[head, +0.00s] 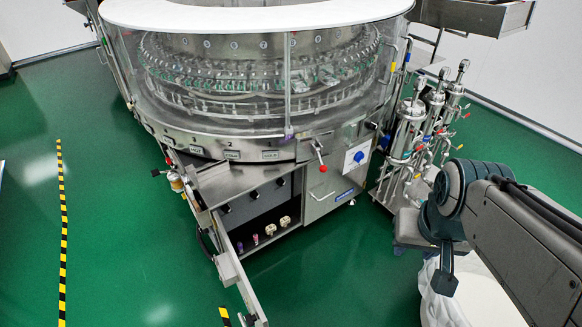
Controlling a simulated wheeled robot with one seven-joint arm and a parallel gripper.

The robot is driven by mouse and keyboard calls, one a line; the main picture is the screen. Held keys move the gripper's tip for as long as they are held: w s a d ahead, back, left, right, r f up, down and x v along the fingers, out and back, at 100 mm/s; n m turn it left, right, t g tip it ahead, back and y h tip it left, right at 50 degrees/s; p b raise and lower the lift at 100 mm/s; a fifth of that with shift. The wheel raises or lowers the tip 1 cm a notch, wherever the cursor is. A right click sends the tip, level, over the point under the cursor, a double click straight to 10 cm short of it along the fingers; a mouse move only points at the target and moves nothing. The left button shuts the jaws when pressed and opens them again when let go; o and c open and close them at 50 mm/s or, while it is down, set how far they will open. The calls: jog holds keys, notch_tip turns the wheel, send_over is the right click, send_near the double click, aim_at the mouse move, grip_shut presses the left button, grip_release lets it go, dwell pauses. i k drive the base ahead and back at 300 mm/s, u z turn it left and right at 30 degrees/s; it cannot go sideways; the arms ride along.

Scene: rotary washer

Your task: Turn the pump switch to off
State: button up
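The rotary washer (250,155) stands in the middle, a round steel machine with a clear guard. On its front right side is a white plate with a blue knob (359,157), which looks like a rotary switch. Its label is too small to read, so I cannot tell if it is the pump switch or which way it is set. My arm comes in from the lower right. Its end, which seems to be my gripper (444,276), hangs low, right of and below the blue knob and well apart from it. I cannot make out its fingers.
A red-knobbed lever (322,168) sticks out left of the blue knob. Steel filter housings (410,130) with pipes stand to the right. An open steel door (228,262) juts forward at the lower left. Green floor (345,270) is clear in front.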

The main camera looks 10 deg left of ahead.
aim_at(253, 195)
jog(key=i, duration=1.2)
jog(key=u, duration=1.5)
